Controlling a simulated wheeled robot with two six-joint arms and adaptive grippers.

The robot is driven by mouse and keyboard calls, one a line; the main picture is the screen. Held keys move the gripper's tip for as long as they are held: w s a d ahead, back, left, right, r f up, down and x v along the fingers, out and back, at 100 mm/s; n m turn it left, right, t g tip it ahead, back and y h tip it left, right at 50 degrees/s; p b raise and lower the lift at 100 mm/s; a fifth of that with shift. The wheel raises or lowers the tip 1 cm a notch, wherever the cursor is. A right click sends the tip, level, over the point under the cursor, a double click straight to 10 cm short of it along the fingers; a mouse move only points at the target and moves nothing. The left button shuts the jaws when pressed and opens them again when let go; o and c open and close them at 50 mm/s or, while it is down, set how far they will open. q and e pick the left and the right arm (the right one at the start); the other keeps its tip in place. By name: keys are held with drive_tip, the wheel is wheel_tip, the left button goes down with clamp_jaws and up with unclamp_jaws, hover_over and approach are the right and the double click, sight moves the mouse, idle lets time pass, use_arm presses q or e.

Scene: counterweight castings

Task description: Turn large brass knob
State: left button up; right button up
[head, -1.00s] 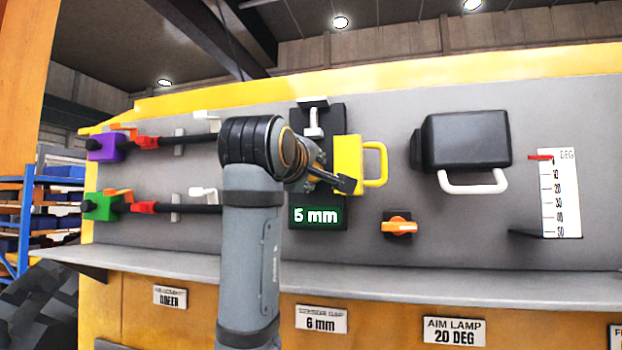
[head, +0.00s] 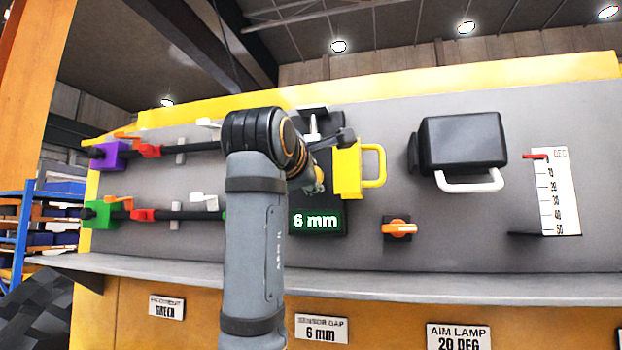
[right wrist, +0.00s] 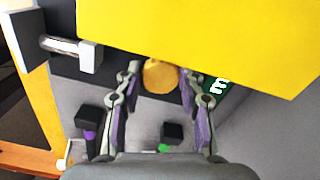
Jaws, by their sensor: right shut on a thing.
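The large brass knob (right wrist: 158,77) shows in the right wrist view, below the edge of a big yellow block. My right gripper (right wrist: 160,73) is shut on it, one finger on each side. In the head view my right wrist hides most of the knob and the fingers. The yellow block (head: 346,170) with its yellow handle is right of my wrist. The green-lit display (head: 315,221) below reads 6 mm; part of the display (right wrist: 217,86) also shows in the right wrist view. A plate (head: 321,327) beneath reads SENSOR GAP 6 mm. My left gripper is out of view.
A grey shelf (head: 420,288) runs along below the panel. To the right are an orange switch (head: 399,229), a black lamp housing (head: 462,145) with a white handle, and a degree scale (head: 557,192). Purple (head: 107,155) and green (head: 100,214) blocks are at the left.

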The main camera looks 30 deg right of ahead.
drive_tip(key=shift+r, duration=0.15)
idle(0.3)
drive_tip(key=o, duration=1.2)
drive_tip(key=shift+w+d, duration=0.1)
drive_tip(key=shift+d, duration=0.05)
drive_tip(key=shift+c, duration=0.2)
drive_tip(key=v, duration=0.7)
drive_tip(key=shift+s+a, duration=0.2)
drive_tip(key=shift+s, duration=0.05)
